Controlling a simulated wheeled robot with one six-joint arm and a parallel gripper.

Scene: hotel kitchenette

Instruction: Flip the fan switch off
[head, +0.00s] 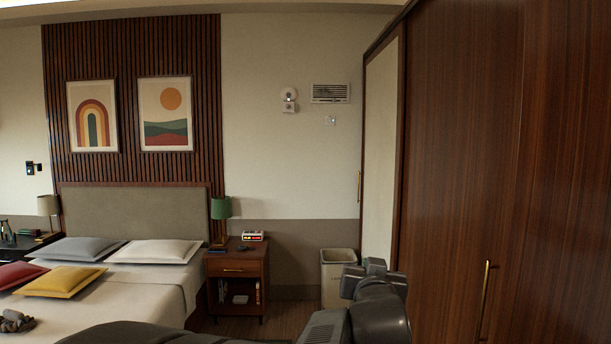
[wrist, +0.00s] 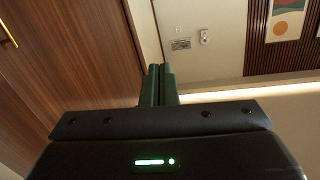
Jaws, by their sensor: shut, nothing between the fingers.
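A small light switch plate (head: 330,120) is on the cream far wall, just below a slotted vent (head: 330,93). I take it to be the fan switch; its lever position is too small to tell. The vent also shows in the wrist view (wrist: 181,44), where the room appears upside down. My gripper (head: 374,268) is at the bottom of the head view, well short of the wall and away from the switch. In the wrist view my gripper's fingers (wrist: 160,70) are together with nothing between them.
A tall dark wood wardrobe (head: 470,160) fills the right side. A pale bin (head: 337,275) stands by the far wall. A nightstand (head: 237,278) and a bed (head: 140,290) are at the left. A white wall fixture (head: 289,99) hangs left of the vent. Some floor shows between nightstand and bin.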

